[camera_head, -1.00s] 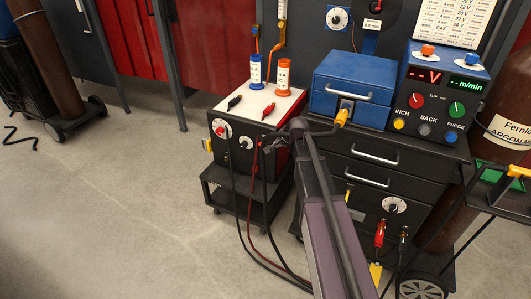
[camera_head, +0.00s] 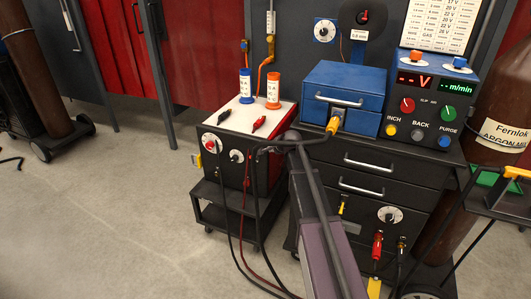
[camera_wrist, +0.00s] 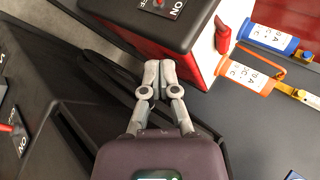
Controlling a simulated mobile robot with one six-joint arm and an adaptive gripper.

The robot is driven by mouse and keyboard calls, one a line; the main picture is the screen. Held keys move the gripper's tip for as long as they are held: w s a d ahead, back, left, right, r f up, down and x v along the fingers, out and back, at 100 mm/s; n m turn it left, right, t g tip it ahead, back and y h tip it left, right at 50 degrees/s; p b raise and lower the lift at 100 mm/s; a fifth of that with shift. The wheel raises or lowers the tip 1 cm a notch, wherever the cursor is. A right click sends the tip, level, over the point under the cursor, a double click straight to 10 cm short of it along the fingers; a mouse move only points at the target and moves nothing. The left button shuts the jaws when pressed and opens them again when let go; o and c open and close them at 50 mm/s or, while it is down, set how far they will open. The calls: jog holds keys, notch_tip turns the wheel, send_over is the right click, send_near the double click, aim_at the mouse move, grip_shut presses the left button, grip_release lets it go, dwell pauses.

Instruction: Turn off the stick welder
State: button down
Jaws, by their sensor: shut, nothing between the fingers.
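A box-shaped welder (camera_head: 228,170) with a white top, red side and dark front stands on a low black cart in the head view. It appears to be the stick welder. In the wrist view the welder's dark face (camera_wrist: 150,30) is at the top, with a red switch on an "ON" plate (camera_wrist: 163,4) cut by the frame edge. My gripper (camera_wrist: 152,80) is shut and empty, its fingertips together just below the dark face in the picture.
Blue (camera_head: 245,86) and orange (camera_head: 273,92) tubes stand by the welder's top. A drawer cabinet (camera_head: 375,165) with a blue box (camera_head: 343,95) and a display unit is to the right. Cables hang before the welder.

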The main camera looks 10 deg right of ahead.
aim_at(253, 156)
jog(key=shift+s+a+b+x, duration=0.15)
jog(key=shift+a+b+x, duration=0.3)
jog(key=shift+b+x, duration=1.3)
jog(key=shift+s+a+b+x, duration=0.15)
jog(key=shift+a+b+x, duration=0.6)
jog(key=shift+x, duration=1.65)
jog(key=shift+s+a+b+x, duration=0.1)
jog(key=shift+a+b+x, duration=0.1)
jog(key=shift+b+x, duration=1.65)
jog(key=shift+w+f+p, duration=0.15)
jog(key=shift+f+p, duration=0.05)
jog(key=shift+p, duration=0.1)
jog(key=shift+a, duration=0.15)
